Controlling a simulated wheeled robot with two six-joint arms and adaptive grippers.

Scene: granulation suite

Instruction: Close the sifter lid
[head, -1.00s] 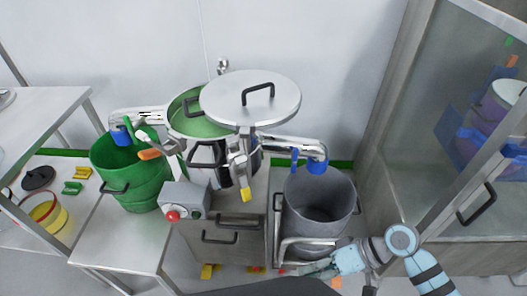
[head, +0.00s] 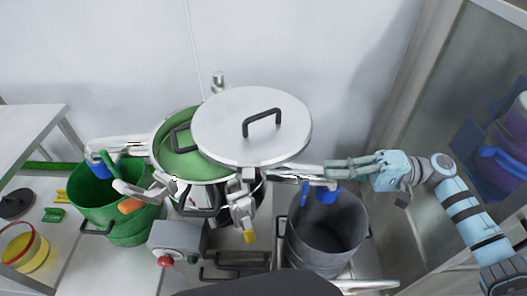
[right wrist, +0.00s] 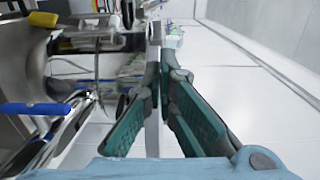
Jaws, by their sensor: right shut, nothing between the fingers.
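The sifter lid (head: 225,125) is a round silver disc with a black handle (head: 262,121). It is swung to the right, covering only part of the sifter bowl (head: 190,157), whose green inside shows at the left. My right gripper (head: 332,166) is shut and empty, to the right of the lid's lower right edge, near the right outlet pipe. Whether it touches the lid or pipe, I cannot tell. In the right wrist view the green-padded fingers (right wrist: 160,75) point away from the camera. My left gripper is not in view.
A green bin (head: 118,212) stands at the left outlet. A control box with a red button (head: 165,261) is in front. A glass-fronted cabinet (head: 440,110) stands right; the white wall is behind.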

